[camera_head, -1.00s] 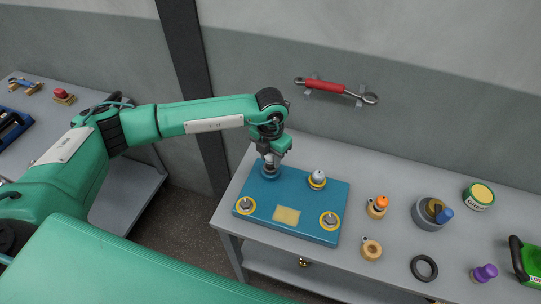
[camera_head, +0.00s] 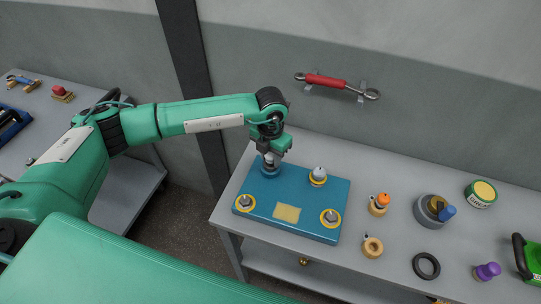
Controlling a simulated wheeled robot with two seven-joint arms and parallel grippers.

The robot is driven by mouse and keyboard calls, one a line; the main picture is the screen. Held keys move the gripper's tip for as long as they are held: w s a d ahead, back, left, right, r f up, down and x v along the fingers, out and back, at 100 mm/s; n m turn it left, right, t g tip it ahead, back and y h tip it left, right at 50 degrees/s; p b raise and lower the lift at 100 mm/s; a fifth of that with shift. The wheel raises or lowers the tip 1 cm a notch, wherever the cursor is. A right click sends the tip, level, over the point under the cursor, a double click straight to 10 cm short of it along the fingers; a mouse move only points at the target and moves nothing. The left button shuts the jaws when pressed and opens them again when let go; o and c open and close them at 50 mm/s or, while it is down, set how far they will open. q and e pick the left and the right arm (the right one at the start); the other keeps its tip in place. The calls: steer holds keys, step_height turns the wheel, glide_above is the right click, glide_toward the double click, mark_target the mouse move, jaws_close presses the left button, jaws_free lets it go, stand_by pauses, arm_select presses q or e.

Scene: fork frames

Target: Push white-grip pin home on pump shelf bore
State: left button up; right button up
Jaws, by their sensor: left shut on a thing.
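A blue plate (camera_head: 307,212) lies on the grey bench. A pin with a white grip (camera_head: 319,170) stands in the yellow ring at its back right corner. My left gripper (camera_head: 270,155) points down over the plate's back left corner. It is shut on a small greyish part (camera_head: 269,163), which is mostly hidden by the fingers. Below it is a round blue seat (camera_head: 269,171); I cannot tell how deep the part sits in it. The left gripper is apart from the white-grip pin. My right gripper is not in view.
Bolts in yellow rings (camera_head: 244,203) sit at the plate's front corners. Right of the plate are an orange-topped pin (camera_head: 383,200), a wooden ring (camera_head: 373,247), a grey pot (camera_head: 429,215), a black ring (camera_head: 426,266) and a purple knob (camera_head: 488,270). A red-handled tool (camera_head: 327,82) hangs on the wall.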

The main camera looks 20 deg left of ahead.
arm_select(q)
steer(key=shift+r+p, duration=0.55)
steer(key=shift+r, duration=1.15)
steer(key=shift+f+b, duration=0.9)
steer(key=shift+f, duration=0.15)
steer(key=shift+f+b, duration=0.85)
steer(key=shift+f, duration=0.05)
steer(key=shift+r, duration=0.1)
steer(key=shift+r, duration=0.3)
steer(key=shift+r+p, duration=0.7)
steer(key=shift+r, duration=0.85)
steer(key=shift+f+b, duration=1.7)
steer(key=shift+f, duration=0.3)
steer(key=shift+r, duration=0.25)
